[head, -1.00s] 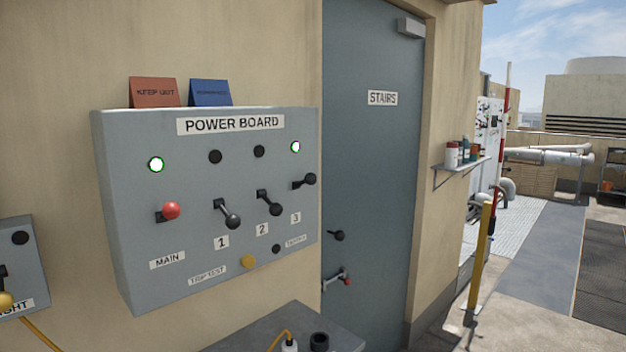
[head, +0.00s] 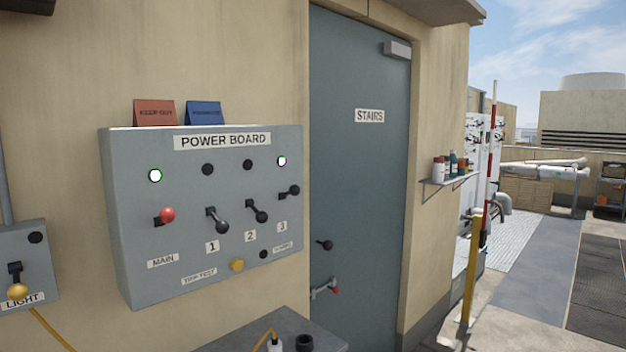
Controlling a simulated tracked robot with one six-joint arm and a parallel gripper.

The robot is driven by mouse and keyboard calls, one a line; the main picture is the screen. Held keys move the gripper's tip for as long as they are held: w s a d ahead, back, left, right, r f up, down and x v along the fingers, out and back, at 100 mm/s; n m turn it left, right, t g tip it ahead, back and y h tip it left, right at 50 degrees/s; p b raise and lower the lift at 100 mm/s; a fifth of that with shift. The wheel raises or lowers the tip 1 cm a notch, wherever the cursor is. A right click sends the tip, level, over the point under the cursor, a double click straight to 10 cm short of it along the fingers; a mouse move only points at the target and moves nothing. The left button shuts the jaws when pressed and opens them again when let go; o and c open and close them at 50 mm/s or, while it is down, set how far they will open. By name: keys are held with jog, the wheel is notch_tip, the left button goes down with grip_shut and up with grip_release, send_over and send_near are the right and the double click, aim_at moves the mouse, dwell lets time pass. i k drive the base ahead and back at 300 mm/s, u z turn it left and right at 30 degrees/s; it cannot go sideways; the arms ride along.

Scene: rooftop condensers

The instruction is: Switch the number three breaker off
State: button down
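The grey power board (head: 130,250) hangs on the beige wall at left centre. The number three breaker (head: 290,191) is a black-knobbed lever at its right, standing out to the side and slightly up above the label 3. The lamp (head: 281,161) above it is lit green. The levers of breaker one (head: 218,222) and breaker two (head: 257,212) tilt down, and the lamps above them are dark. The red-knobbed main lever (head: 165,216) sits at the left under a lit green lamp (head: 155,176). My gripper is not in view.
A blue-grey stairs door (head: 365,190) stands right of the board. A grey ledge (head: 225,340) juts out below the board. A light switch box (head: 38,245) is at the left. A yellow post (head: 471,275) stands at right, with open walkway (head: 520,270) beyond.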

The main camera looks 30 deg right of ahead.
aim_at(295, 190)
jog(key=k, duration=1.05)
jog(key=z, duration=0.5)
jog(key=i, duration=1.35)
jog(key=u, duration=0.45)
jog(key=i, duration=0.75)
jog(key=u, duration=0.9)
